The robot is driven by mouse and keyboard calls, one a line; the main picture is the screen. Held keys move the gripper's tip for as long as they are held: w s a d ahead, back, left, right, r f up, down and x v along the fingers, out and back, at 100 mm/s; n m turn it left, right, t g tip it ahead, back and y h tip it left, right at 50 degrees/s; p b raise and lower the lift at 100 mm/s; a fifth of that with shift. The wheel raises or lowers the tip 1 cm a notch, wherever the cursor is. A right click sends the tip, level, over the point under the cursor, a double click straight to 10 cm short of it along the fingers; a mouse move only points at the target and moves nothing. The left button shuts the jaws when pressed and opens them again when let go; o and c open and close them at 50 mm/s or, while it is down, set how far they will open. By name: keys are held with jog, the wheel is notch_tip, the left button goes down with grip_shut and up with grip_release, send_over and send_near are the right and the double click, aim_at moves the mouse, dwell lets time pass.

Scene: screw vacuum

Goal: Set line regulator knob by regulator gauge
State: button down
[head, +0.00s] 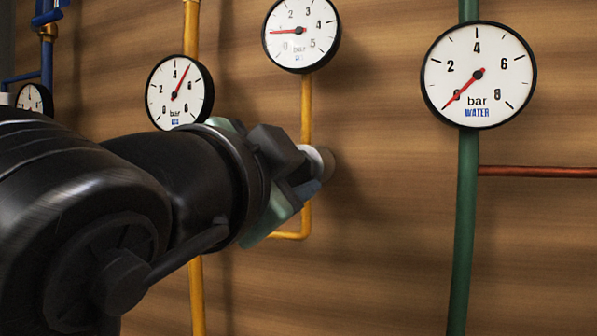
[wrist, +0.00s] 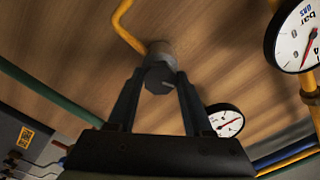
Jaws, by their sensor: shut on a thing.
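The regulator knob (wrist: 160,80) is dark grey with a pale mark, on a round grey base at the wooden wall in the wrist view. My gripper (wrist: 158,82) is shut on it, one finger on each side. In the head view my gripper (head: 297,188) hides most of the knob, and only the pale base (head: 321,162) shows. The gauge (head: 301,35) above it, on the yellow pipe, has a red needle pointing left, near the 1 position. Its lower label is too small to read.
A second gauge (head: 180,92) at left has its needle pointing up and right. The WATER gauge (head: 478,74) on the green pipe (head: 466,210) has its needle near the low end. A copper pipe (head: 540,172) runs right. The wall at lower right is clear.

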dwell(0.3)
jog(key=shift+c, duration=1.5)
grip_release()
